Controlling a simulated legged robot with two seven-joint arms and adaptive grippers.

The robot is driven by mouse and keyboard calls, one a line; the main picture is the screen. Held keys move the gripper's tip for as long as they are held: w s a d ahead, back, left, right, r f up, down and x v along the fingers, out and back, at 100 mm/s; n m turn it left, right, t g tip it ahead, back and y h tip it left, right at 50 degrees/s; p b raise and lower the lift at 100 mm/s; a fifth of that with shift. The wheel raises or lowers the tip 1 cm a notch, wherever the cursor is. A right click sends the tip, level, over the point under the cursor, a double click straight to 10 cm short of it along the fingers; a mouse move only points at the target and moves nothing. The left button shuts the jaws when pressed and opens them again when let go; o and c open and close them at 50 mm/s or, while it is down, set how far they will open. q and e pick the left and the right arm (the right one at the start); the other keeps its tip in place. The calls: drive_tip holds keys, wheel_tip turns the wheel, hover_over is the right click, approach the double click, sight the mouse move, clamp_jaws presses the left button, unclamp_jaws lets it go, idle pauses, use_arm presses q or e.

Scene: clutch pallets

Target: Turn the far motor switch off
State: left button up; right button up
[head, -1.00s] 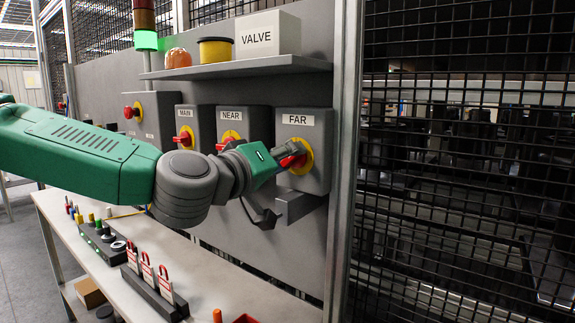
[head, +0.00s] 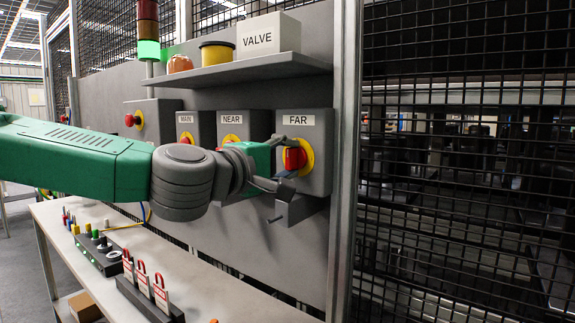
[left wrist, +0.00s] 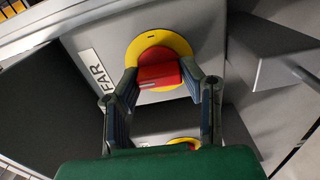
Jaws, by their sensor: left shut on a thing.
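The FAR switch box (head: 318,180) is a grey box at the right end of the row. It carries a yellow disc (head: 308,165) with a red handle (head: 295,158). My left gripper (head: 290,160) is at this handle, one finger above it and one below. In the left wrist view the fingers (left wrist: 160,74) stand at the two ends of the red handle (left wrist: 158,76), shut on it, in front of the yellow disc (left wrist: 173,42). The handle's long side runs roughly up and down on the box. My right gripper is not in view.
The NEAR box (head: 257,125) and MAIN box (head: 204,124) stand left of it, partly behind my left arm. A shelf (head: 240,70) with a VALVE box (head: 268,34) is above. A bench (head: 210,290) with red padlocks (head: 143,278) is below. Mesh fencing is at right.

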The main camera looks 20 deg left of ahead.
use_arm(q)
drive_tip(key=shift+w+a+n, duration=0.1)
drive_tip(key=shift+a+n, duration=0.05)
drive_tip(key=shift+n, duration=0.25)
drive_tip(key=o, duration=1.1)
drive_tip(key=shift+w+f, duration=0.1)
drive_tip(key=shift+w, duration=0.05)
drive_tip(key=shift+o, duration=0.2)
drive_tip(key=shift+w, duration=0.1)
drive_tip(key=shift+s+a, duration=0.1)
drive_tip(key=shift+s, duration=0.25)
drive_tip(key=v, duration=1.1)
